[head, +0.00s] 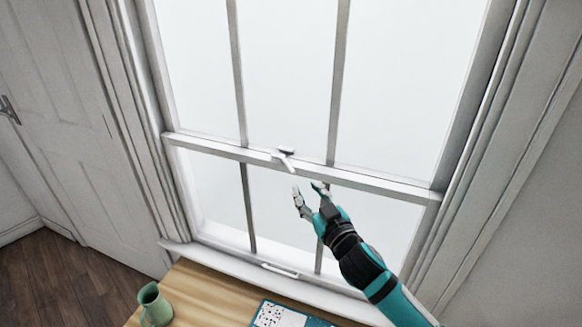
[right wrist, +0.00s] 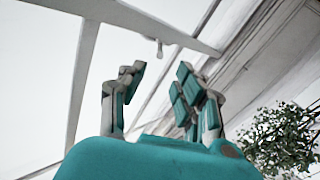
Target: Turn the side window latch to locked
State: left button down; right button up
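The window latch (head: 285,155) is a small white lever on the middle rail of the sash window (head: 300,165). Its handle points down and slightly right in the head view. In the right wrist view the latch (right wrist: 158,46) shows small on the rail, beyond the fingers. My right gripper (head: 308,188) is open and empty, just below and right of the latch and apart from it. Its spread fingers also show in the right wrist view (right wrist: 157,85). My left gripper is not in view.
A wooden table (head: 210,295) stands below the window, with a green mug (head: 154,305) and a patterned blue-and-white item (head: 280,315) on it. A white sill handle (head: 281,271) is low on the window. A leafy plant (right wrist: 285,140) is at right in the wrist view.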

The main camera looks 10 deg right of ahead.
aim_at(291, 169)
jog(key=w, duration=0.3)
jog(key=w+a, duration=0.1)
jog(key=w, duration=0.2)
jog(key=w+a+p, duration=0.1)
jog(key=w, duration=0.3)
jog(key=shift+s, duration=0.1)
grip_shut()
